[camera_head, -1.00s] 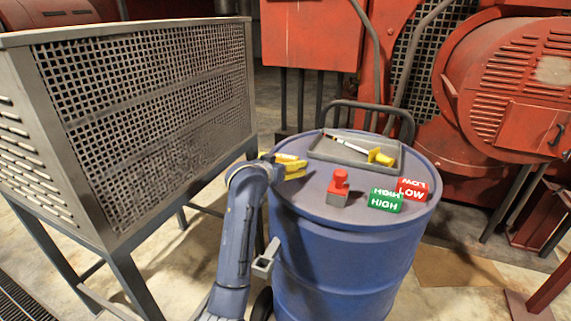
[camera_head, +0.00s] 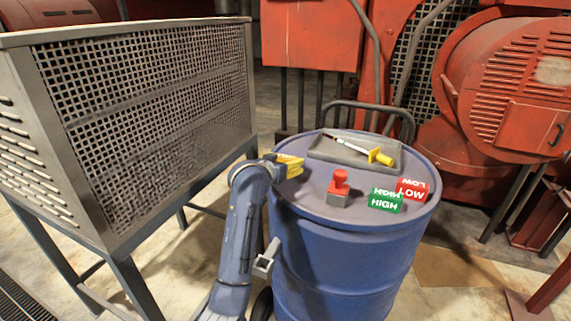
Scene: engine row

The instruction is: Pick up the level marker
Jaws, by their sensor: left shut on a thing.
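The level markers appear to be two lettered blocks on the blue drum (camera_head: 335,255): a green HIGH block (camera_head: 384,203) and a red LOW block (camera_head: 411,190), side by side near the right of the lid. My left gripper (camera_head: 290,166), with yellow fingers, is at the left rim of the drum lid, well apart from both blocks. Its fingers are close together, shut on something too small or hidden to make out. My right gripper is out of view.
A grey tray (camera_head: 324,155) at the back of the lid holds a thin stick with a yellow handle (camera_head: 380,157). A red-topped grey block (camera_head: 339,188) stands mid-lid, between my gripper and the lettered blocks. A grey mesh cabinet (camera_head: 150,100) is close on the left.

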